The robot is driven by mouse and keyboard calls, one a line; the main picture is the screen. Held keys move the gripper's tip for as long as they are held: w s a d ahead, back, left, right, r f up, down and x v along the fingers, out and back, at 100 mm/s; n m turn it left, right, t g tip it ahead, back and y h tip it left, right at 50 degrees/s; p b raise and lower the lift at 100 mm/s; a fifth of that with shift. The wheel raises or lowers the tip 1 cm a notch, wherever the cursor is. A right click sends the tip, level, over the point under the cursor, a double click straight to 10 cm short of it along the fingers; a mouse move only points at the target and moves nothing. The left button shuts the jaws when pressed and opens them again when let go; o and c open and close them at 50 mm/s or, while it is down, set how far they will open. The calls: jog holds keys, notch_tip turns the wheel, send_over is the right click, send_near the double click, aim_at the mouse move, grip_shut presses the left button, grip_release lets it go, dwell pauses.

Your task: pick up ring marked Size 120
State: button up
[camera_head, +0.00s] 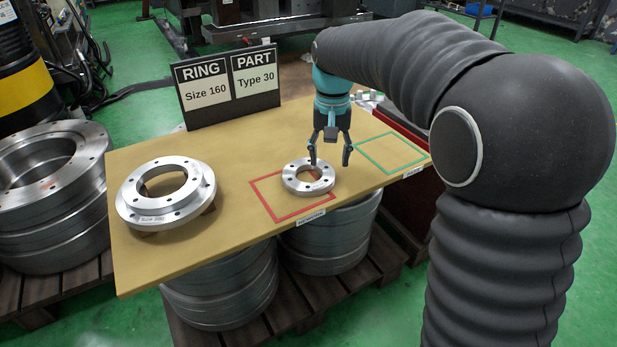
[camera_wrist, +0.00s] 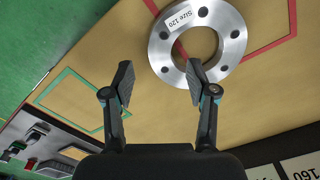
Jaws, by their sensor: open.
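The ring marked Size 120 (camera_head: 308,177) is a small silver flange with bolt holes, lying flat on the wooden board partly within the red square. In the wrist view the same ring (camera_wrist: 161,50) shows at the top, with its white "Size 120" label readable. My gripper (camera_head: 329,160) points down just above and beside the ring, over its right and far side. Its two fingers (camera_wrist: 158,80) are spread apart with nothing between them; one fingertip overlaps the ring's edge in the wrist view. I cannot tell whether they touch.
A larger silver ring (camera_head: 166,193) lies on the board's left. A sign (camera_head: 228,87) reading "RING Size 160, PART Type 30" stands at the back. A green square (camera_head: 389,153) is marked empty on the right. Stacked metal rings (camera_head: 333,237) stand below the board. The board's middle is clear.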

aim_at(329, 174)
notch_tip(329, 174, down, 4)
jog(key=shift+f+b, duration=0.1)
jog(key=shift+b, duration=0.2)
jog(key=shift+s, duration=0.1)
jog(key=shift+c, duration=0.2)
grip_shut()
